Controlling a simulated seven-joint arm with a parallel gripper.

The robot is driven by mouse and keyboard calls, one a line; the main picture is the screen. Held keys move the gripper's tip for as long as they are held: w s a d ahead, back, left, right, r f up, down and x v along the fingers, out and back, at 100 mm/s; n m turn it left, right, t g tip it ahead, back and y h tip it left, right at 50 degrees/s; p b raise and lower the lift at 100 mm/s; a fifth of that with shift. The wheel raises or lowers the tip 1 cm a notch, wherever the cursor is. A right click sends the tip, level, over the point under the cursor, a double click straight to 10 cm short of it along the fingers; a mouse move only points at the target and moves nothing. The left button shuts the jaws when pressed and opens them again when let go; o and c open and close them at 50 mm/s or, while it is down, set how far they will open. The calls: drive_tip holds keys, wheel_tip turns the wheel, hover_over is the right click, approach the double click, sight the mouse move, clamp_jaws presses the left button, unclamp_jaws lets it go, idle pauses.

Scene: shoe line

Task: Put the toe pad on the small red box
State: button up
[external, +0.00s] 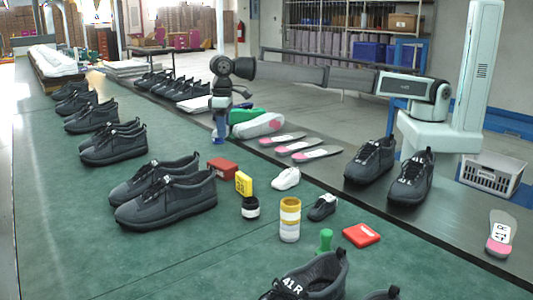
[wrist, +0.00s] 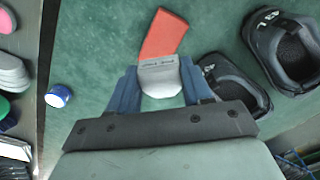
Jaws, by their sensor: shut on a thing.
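A pale grey toe pad (wrist: 160,77) with dark lettering along its far edge is between the two blue fingers of my gripper (wrist: 160,84) in the wrist view. The gripper is shut on it. The small red box (wrist: 165,33) is just beyond the pad in the wrist view; whether they touch I cannot tell. In the external view my gripper (external: 220,130) points down, behind the small red box (external: 222,168), which lies on the green surface beside a pair of dark shoes. The pad is not clear to see there.
Dark shoes (wrist: 285,50) stand close to the right of my gripper in the wrist view. A flat red item (external: 361,235) lies farther forward. Insoles (external: 300,147) lie on the grey strip.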

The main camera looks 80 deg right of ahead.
sight(225, 163)
wheel_tip(225, 163, down, 10)
drive_tip(key=shift+r, duration=0.1)
idle(0.4)
drive_tip(key=o, duration=1)
wheel_tip(225, 163, up, 12)
idle(0.4)
